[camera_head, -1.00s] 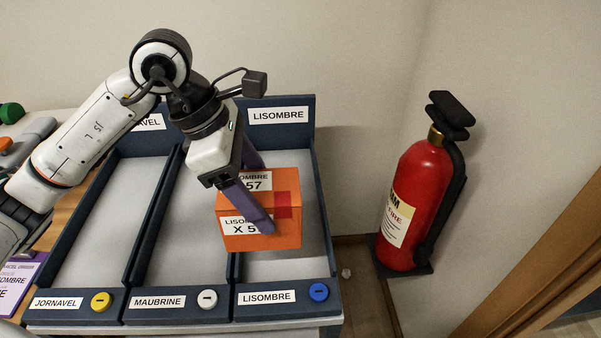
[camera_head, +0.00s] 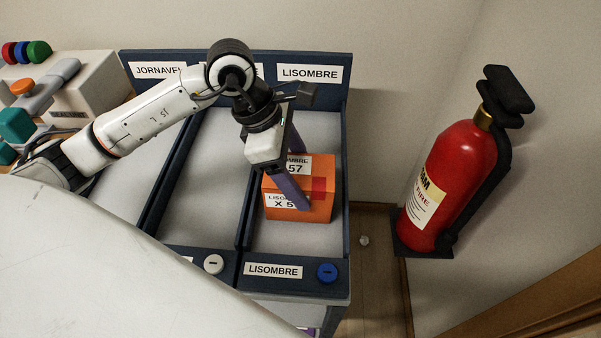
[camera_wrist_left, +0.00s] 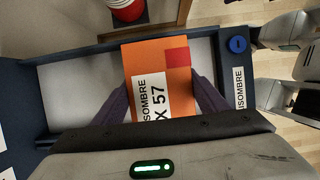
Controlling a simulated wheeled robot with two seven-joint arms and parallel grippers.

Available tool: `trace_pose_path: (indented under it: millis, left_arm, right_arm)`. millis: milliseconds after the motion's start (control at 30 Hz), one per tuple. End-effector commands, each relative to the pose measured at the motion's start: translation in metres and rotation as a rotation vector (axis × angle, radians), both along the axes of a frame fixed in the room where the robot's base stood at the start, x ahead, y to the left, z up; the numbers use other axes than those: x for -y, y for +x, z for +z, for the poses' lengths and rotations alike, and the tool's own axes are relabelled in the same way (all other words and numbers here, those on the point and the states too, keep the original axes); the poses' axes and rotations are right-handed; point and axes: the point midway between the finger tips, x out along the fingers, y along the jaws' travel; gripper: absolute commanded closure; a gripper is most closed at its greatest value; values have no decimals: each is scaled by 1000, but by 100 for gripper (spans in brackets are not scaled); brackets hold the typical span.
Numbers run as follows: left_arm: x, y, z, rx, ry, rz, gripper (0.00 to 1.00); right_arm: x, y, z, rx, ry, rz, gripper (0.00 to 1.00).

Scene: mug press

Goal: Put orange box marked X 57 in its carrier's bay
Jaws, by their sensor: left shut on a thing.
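The orange box (camera_head: 319,205) has white labels reading LISOMBRE and X 57 and a red square patch. My left gripper (camera_head: 288,185) is shut on it, with purple fingers on its sides. The box is at the LISOMBRE bay (camera_head: 318,240), the rightmost bay, between its side walls in the head view. I cannot tell whether it rests on the bay floor or hangs just above. In the left wrist view the box (camera_wrist_left: 150,62) sits between the fingers, over the pale bay floor (camera_wrist_left: 75,90). My right gripper is not seen.
The MAUBRINE bay (camera_head: 205,190) to the left is empty. A blue button (camera_head: 327,272) is on the front rail beside the LISOMBRE label. A red fire extinguisher (camera_head: 452,180) stands to the right by the wall. A large pale surface covers the lower left.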

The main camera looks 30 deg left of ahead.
Motion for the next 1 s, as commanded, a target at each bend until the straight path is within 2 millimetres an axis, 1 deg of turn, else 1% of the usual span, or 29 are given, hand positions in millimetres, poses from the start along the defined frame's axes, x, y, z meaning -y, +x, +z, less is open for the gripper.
trace_pose_path:
  millis: [233,333,367,400,467,733,833,867,967,1000]
  left_arm:
    - [0,1,0,3,-2,0,64]
    - [0,1,-4,3,-2,0,64]
    - [0,0,-4,1,0,0,31]
    - [0,0,-3,1,0,0,25]
    - [0,0,-3,1,0,0,14]
    - [0,0,-3,1,0,0,14]
    - [0,0,1,0,-1,0,14]
    - [-1,0,3,2,0,1,14]
    - [-7,-1,15,5,2,2,14]
    - [-9,-2,23,6,1,2,14]
  right_arm:
    - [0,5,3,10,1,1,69]
    - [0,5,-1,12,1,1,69]
    - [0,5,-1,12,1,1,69]
    - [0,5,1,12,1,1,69]
    - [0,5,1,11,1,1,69]
    - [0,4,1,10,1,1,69]
    - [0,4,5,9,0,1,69]
    - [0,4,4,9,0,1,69]
    - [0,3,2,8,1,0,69]
    - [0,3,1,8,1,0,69]
